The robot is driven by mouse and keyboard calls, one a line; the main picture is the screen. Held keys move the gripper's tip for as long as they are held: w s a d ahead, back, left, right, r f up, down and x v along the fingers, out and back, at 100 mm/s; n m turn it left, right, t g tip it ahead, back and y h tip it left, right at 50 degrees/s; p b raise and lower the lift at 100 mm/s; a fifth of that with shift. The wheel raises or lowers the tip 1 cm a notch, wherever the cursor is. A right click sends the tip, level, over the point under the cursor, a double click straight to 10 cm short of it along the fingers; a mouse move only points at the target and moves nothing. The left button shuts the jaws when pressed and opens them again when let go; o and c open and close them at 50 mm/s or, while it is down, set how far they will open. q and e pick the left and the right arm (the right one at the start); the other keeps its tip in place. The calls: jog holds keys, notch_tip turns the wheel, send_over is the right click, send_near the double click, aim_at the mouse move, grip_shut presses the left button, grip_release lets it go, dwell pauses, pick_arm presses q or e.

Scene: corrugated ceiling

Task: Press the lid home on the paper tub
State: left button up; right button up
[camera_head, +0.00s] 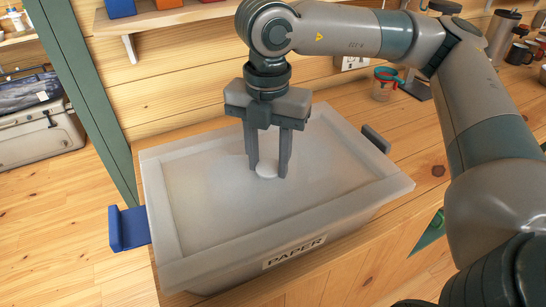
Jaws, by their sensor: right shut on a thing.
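The paper tub (345,237) is a translucent pale box with a "PAPER" label (294,252) on its front, standing on the wooden worktop. Its whitish lid (215,205) lies flat over the top, covering the opening. I cannot tell whether its edge is fully seated. A round white knob (267,171) sits near the lid's middle. My right gripper (269,168) points straight down from above, its two fingers shut on the knob. A blue clip (128,228) sticks out on the tub's left side and a dark grey one (376,139) on the right. My left gripper is out of view.
A wooden shelf (170,17) with blue and orange boxes runs along the wall behind. A clear cup with a red rim (384,84) and dark mugs (518,54) stand at the back right. A grey case (40,135) lies at the far left.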

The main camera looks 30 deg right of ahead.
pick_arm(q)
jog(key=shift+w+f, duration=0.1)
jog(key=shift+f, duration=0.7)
pick_arm(e)
jog(key=shift+f, duration=0.5)
jog(key=o, duration=1.7)
jog(key=shift+o, duration=0.2)
jog(key=shift+r, duration=0.1)
jog(key=shift+w+a+r+p, duration=0.2)
jog(key=shift+r+p, duration=0.15)
jog(key=shift+r, duration=0.45)
jog(key=shift+w+a+r+p, duration=0.1)
jog(key=shift+w+r+p, duration=0.25)
jog(key=shift+r, duration=0.45)
jog(key=shift+w+a+r+p, duration=0.1)
jog(key=shift+r+p, duration=0.3)
jog(key=shift+r, duration=0.4)
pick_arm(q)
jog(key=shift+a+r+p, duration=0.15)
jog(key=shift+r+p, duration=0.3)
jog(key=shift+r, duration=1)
pick_arm(e)
jog(key=shift+r, duration=1.1)
jog(key=shift+c, duration=0.2)
grip_shut()
